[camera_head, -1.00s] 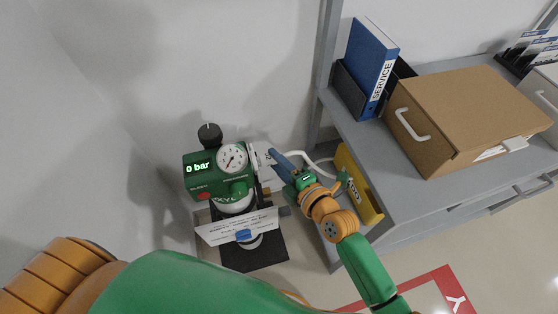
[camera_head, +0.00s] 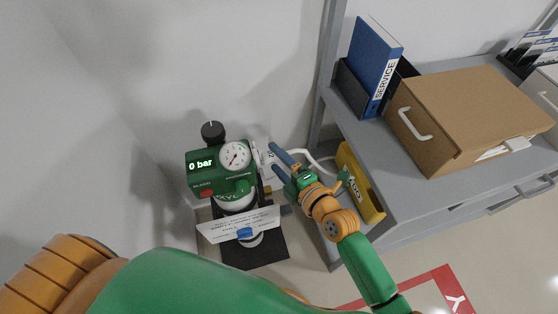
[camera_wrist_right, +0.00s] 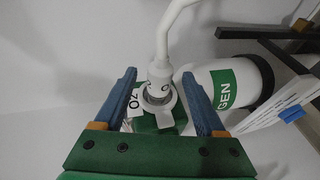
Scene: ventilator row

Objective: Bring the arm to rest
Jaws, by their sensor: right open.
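My right gripper (camera_head: 277,163) is beside the right side of a green regulator unit (camera_head: 207,172) with a round gauge and a "0 bar" display. In the right wrist view its two blue fingers (camera_wrist_right: 166,98) stand apart, on either side of a white hose fitting (camera_wrist_right: 160,85) with a collar and an O2 tag (camera_wrist_right: 134,101). I cannot tell whether the fingers touch it. The regulator sits on a white cylinder (camera_wrist_right: 258,86) with a green label. My left gripper is not in view; a large green and orange arm part of mine crosses the bottom of the head view.
A grey shelf unit (camera_head: 440,195) stands at the right, with a blue service binder (camera_head: 374,62) and a cardboard box (camera_head: 470,115) on it. A yellow box (camera_head: 362,184) is beside my right forearm. A paper card (camera_head: 225,224) hangs on the cylinder. A white hose (camera_head: 318,157) runs behind my gripper.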

